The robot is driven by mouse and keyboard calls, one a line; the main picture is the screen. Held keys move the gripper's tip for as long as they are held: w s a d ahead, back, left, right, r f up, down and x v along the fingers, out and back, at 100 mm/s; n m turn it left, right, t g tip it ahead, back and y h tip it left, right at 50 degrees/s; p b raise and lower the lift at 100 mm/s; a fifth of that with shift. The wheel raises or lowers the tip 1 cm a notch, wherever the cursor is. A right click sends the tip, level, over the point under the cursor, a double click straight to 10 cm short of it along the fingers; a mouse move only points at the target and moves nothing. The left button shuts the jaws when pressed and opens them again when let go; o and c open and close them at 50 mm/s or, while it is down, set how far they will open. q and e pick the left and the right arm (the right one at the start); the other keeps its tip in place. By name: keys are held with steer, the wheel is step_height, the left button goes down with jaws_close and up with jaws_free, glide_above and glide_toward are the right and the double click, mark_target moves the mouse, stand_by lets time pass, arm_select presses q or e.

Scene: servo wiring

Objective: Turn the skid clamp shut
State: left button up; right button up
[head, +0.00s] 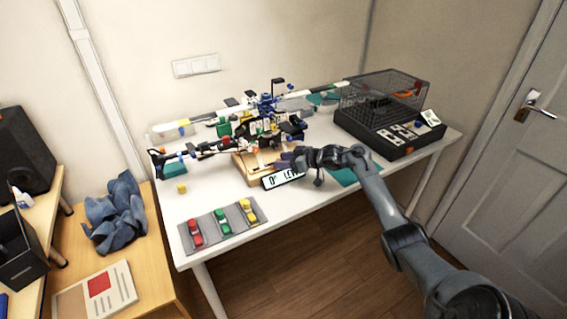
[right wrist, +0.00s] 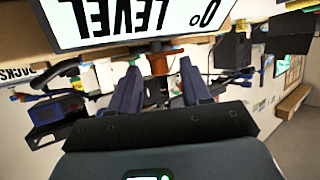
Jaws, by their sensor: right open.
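A pale wooden skid (head: 247,168) stands mid-table, under a dark model with blue, red and yellow parts (head: 268,125). My right gripper (head: 283,160) reaches in from the right, at the skid's right side and just behind the white level sign (head: 283,178). In the right wrist view my right gripper (right wrist: 157,88) has its two dark fingers apart. An orange-brown round part (right wrist: 158,62) shows beyond and between the fingertips; it may belong to the clamp, but I cannot tell. The gap looks empty. The clamp's lever is not clear in either view. My left gripper is not in view.
A grey mat (head: 222,226) with red, green and yellow pieces lies at the table's front left. A small yellow block (head: 181,188) stands behind it. A black mesh cage (head: 384,95) fills the right rear. The level sign (right wrist: 140,18) is close above the fingers in the right wrist view.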

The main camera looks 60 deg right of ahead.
steer(key=shift+w, duration=0.15)
steer(key=shift+f, duration=0.1)
jaws_close()
